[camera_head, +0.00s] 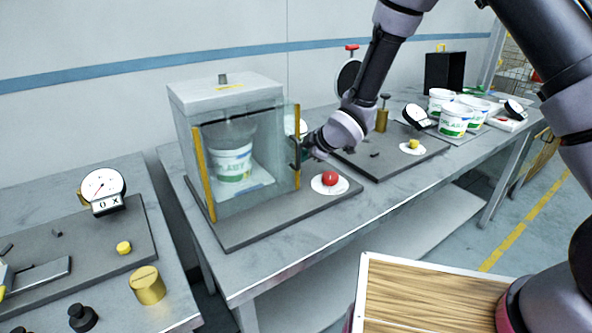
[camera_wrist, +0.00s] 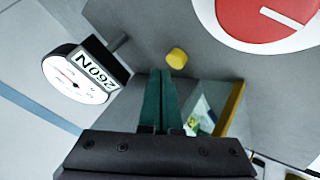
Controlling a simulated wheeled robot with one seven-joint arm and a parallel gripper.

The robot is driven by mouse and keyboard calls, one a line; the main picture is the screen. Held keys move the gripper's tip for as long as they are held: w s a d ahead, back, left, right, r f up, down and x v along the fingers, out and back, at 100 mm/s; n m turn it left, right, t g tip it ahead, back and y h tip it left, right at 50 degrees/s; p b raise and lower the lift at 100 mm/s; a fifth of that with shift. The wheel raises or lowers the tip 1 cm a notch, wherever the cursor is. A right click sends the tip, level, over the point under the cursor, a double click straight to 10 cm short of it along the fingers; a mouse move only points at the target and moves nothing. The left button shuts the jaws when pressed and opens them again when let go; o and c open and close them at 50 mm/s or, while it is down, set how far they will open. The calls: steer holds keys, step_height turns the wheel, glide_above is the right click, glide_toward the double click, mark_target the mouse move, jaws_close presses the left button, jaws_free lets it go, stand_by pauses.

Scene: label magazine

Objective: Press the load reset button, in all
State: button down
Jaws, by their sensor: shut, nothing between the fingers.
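In the wrist view my gripper (camera_wrist: 162,72) is shut and empty, its dark green fingers side by side. A small yellow button (camera_wrist: 176,58) sits just beyond the fingertips, close by; I cannot tell whether they touch. A round gauge (camera_wrist: 78,76) reading 260N stands to its left. In the head view my gripper (camera_head: 307,153) is by the right side of the glass cabinet (camera_head: 226,95); this yellow button is hidden there. No lettering marks any button as load reset.
A large red button (camera_head: 330,178) on a white disc lies right of the cabinet, which holds a white bucket (camera_head: 233,164). Other yellow buttons are on the left bench (camera_head: 124,247) and farther right (camera_head: 413,143). Several buckets (camera_head: 455,120) stand at the back right.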

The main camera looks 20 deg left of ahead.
mark_target(300, 174)
steer(key=shift+f, duration=0.15)
steer(key=shift+f, duration=0.25)
steer(key=shift+f, duration=0.55)
stand_by(0.7)
steer(key=shift+r, duration=1)
steer(key=shift+r, duration=2.5)
